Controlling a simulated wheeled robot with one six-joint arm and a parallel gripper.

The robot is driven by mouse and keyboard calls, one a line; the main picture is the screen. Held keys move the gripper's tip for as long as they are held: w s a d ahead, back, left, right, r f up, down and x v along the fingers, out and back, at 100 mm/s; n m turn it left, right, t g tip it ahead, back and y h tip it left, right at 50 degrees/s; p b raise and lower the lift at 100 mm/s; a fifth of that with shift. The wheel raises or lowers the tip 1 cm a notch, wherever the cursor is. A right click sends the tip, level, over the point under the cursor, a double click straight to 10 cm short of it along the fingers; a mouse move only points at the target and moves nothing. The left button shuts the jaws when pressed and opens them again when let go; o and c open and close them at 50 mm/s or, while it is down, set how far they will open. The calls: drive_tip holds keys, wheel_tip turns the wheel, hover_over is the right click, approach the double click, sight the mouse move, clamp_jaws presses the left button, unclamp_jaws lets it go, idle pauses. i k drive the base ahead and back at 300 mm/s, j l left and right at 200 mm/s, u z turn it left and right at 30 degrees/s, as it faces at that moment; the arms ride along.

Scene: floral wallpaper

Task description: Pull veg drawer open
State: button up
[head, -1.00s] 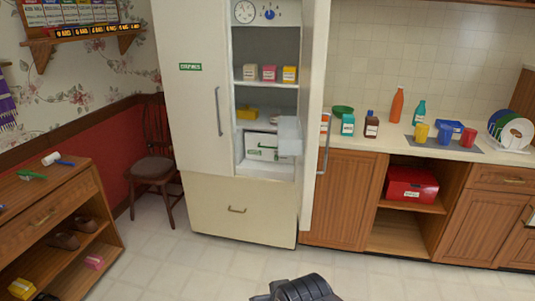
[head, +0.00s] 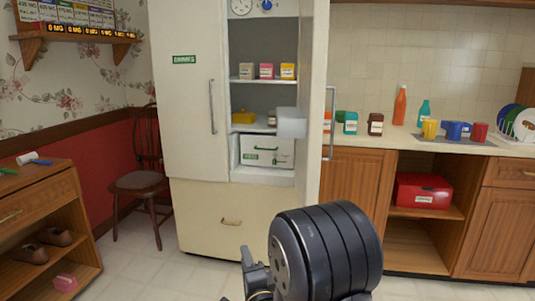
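The fridge (head: 192,125) stands ahead with its right door (head: 317,110) swung open and its left door shut. The veg drawer (head: 268,152) is a white box front low in the open compartment, with a green label and a dark handle. It looks pushed in. A pale translucent bin (head: 292,123) juts out above its right side.
Small boxes (head: 267,71) sit on the fridge shelf. A wooden chair (head: 146,180) is left of the fridge, and a wooden shelf unit (head: 45,215) is at far left. The counter (head: 400,140) with bottles and cups is right. Floor (head: 140,265) is clear in front of the fridge's left side.

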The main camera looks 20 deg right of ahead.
sight(273, 142)
drive_tip(key=i+j+z, duration=0.25)
drive_tip(key=i, duration=0.4)
drive_tip(key=i+j+z, duration=0.25)
drive_tip(key=i, duration=0.35)
drive_tip(key=i+j+z, duration=0.25)
drive_tip(key=i, duration=0.35)
drive_tip(key=i+j+z, duration=0.25)
drive_tip(key=i+j, duration=0.25)
drive_tip(key=i, duration=0.05)
